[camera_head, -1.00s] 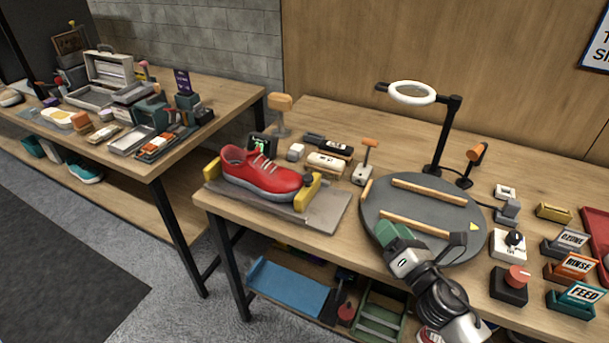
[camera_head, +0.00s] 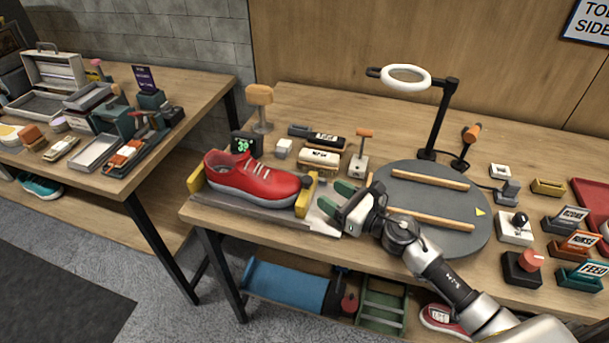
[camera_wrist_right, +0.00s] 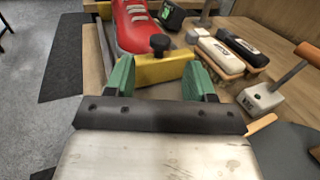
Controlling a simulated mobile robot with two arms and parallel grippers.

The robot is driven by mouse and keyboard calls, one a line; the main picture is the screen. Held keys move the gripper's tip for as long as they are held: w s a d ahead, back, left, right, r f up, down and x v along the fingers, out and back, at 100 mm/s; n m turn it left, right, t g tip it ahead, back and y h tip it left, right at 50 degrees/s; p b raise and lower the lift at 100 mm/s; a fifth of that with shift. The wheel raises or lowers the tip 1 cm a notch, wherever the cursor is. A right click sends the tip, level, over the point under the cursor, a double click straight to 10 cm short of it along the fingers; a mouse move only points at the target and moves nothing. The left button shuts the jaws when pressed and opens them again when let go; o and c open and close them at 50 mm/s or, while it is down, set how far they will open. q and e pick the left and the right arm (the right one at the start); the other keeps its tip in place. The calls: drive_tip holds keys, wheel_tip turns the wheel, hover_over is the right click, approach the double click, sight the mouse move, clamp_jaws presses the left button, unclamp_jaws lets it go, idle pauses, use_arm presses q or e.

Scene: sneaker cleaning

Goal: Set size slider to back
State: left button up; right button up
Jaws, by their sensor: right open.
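A red sneaker (camera_head: 252,178) lies between two yellow end blocks of a grey holder on the table; its toe points right. The right yellow block (camera_head: 304,198) carries a black knob (camera_head: 308,181); I take this block as the size slider. In the right wrist view the yellow block (camera_wrist_right: 165,72) and black knob (camera_wrist_right: 159,44) are straight ahead, near the sneaker's toe. My right gripper (camera_head: 336,197) is open, its green fingertips just right of the block. The fingertips also show in the wrist view (camera_wrist_right: 160,80), with nothing clearly held. My left gripper is not in view.
A dark round turntable (camera_head: 445,240) with wooden bars is right of the holder, close to my right arm. Brushes (camera_head: 320,158) and a small orange-handled lever (camera_head: 361,150) stand behind the gripper. A ring lamp (camera_head: 406,78) stands at the back. Several labelled switches are at the right.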

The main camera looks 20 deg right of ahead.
sight(312, 182)
drive_tip(key=p+x, duration=0.1)
drive_tip(key=x, duration=0.5)
drive_tip(key=shift+w+a+r, duration=0.1)
drive_tip(key=shift+w, duration=0.15)
drive_tip(key=shift+w+a, duration=0.45)
drive_tip(key=shift+w, duration=0.15)
drive_tip(key=shift+c, duration=0.3)
